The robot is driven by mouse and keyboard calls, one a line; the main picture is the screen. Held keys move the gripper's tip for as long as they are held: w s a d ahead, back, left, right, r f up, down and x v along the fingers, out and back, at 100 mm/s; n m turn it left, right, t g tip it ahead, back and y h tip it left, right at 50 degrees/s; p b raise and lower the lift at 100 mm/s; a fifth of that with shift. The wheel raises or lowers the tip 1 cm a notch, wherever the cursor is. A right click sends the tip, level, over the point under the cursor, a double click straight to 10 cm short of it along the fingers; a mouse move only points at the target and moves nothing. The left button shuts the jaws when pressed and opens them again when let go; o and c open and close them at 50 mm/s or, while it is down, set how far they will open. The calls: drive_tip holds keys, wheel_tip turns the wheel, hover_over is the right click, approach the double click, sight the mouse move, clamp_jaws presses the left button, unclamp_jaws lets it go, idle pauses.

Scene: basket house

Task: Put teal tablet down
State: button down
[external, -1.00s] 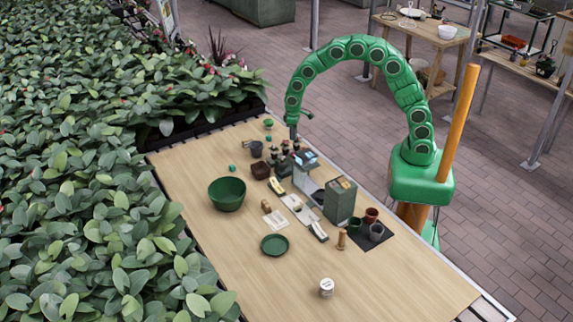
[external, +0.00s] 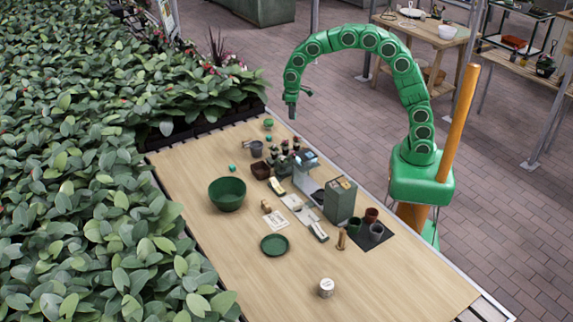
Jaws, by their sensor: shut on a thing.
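My gripper (external: 292,113) hangs from the curved green arm, pointing down above the far right edge of the wooden table (external: 220,275). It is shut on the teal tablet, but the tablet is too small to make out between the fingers. My gripper is apart from both.
A large green bowl (external: 227,194) and a green plate (external: 274,245) stand on the table. A grey-green machine (external: 306,172), a green box (external: 340,199) and small pots (external: 376,231) crowd the right side. The near table is mostly clear. Dense plants (external: 90,190) border the left.

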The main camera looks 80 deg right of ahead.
drive_tip(key=s+a+n, duration=0.3)
drive_tip(key=s+a, duration=0.3)
drive_tip(key=a, duration=0.4)
drive_tip(key=s+a+n, duration=0.3)
drive_tip(key=s+a, duration=0.3)
drive_tip(key=a, duration=0.5)
drive_tip(key=s+a+n, duration=0.3)
drive_tip(key=s+a, duration=0.3)
drive_tip(key=a, duration=0.4)
wheel_tip(320, 180, down, 11)
drive_tip(key=w, duration=0.1)
drive_tip(key=w+a+f, duration=0.2)
drive_tip(key=w+f, duration=0.1)
drive_tip(key=w+a+f, duration=0.2)
drive_tip(key=w, duration=0.2)
drive_tip(key=w+a+f, duration=0.2)
drive_tip(key=w+f, duration=0.1)
drive_tip(key=shift+w+a+f, duration=0.15)
drive_tip(key=shift+a+f, duration=0.2)
drive_tip(key=shift+a, duration=0.05)
drive_tip(key=shift+w+a+f, duration=0.3)
drive_tip(key=shift+w+f, duration=0.25)
drive_tip(key=shift+f, duration=1.7)
